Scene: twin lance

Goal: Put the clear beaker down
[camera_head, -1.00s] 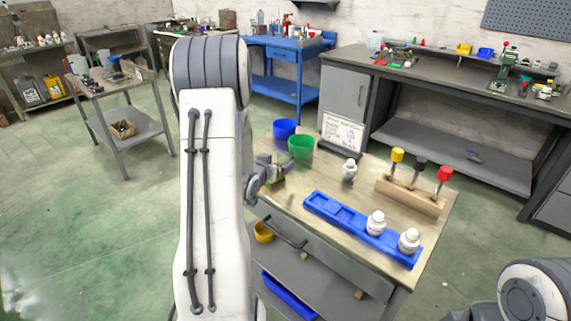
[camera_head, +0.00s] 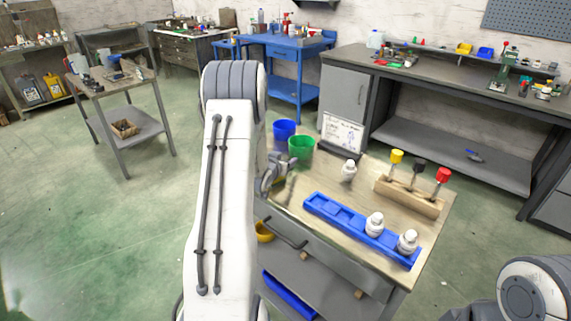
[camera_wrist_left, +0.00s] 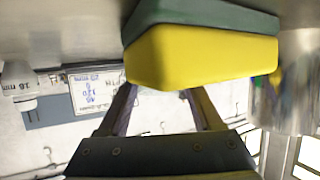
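In the left wrist view, which shows the table at the top, a see-through, shiny cylinder (camera_wrist_left: 284,95) stands at the right edge; it looks like the clear beaker. I cannot make it out in the head view. In the head view my left gripper (camera_head: 275,172) is over the left edge of the wooden table (camera_head: 325,180). My right gripper is out of view.

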